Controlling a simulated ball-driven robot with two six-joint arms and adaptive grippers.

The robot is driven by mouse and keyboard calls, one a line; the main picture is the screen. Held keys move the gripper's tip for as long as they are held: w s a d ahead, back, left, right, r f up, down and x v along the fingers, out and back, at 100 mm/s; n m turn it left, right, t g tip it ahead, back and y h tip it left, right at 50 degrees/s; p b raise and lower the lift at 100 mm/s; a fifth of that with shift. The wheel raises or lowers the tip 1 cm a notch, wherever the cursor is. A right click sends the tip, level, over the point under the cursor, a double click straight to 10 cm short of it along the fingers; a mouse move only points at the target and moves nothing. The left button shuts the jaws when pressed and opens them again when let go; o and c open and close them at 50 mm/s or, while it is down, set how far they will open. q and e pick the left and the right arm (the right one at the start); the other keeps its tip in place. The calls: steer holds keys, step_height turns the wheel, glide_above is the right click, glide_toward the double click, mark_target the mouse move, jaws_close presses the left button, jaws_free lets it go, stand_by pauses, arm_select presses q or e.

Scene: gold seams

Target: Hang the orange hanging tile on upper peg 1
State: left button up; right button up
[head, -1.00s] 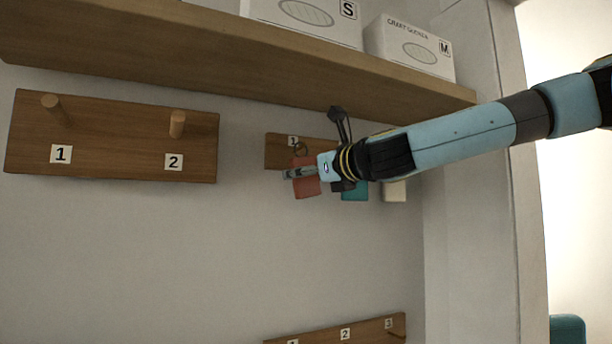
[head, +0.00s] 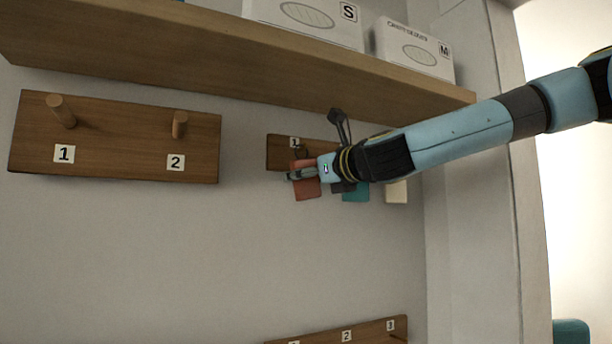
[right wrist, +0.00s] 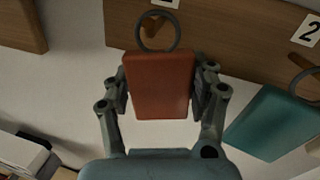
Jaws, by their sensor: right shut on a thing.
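The orange tile (head: 306,187) is a red-orange plate with a dark ring at its top. My right gripper (right wrist: 160,90) is shut on the tile's sides; it also shows in the head view (head: 300,174). In the right wrist view the tile (right wrist: 160,88) hangs upright, and its ring (right wrist: 158,33) overlaps peg 1 (right wrist: 152,25) of the small wooden board (right wrist: 235,35). I cannot tell whether the ring is around the peg or in front of it. A larger board at the left has peg 1 (head: 63,112) and peg 2 (head: 180,124), both bare. My left gripper is not in view.
A teal tile (right wrist: 275,124) hangs right of the orange one, near label 2. A cream tile (head: 396,191) is farther right. A shelf (head: 230,62) with white boxes (head: 415,50) juts out above. A lower numbered board (head: 340,333) is at the bottom. The wall between is clear.

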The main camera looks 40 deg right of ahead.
stand_by(0.3)
steer(key=o, duration=1.3)
steer(key=shift+w, duration=0.1)
steer(key=shift+f, duration=0.1)
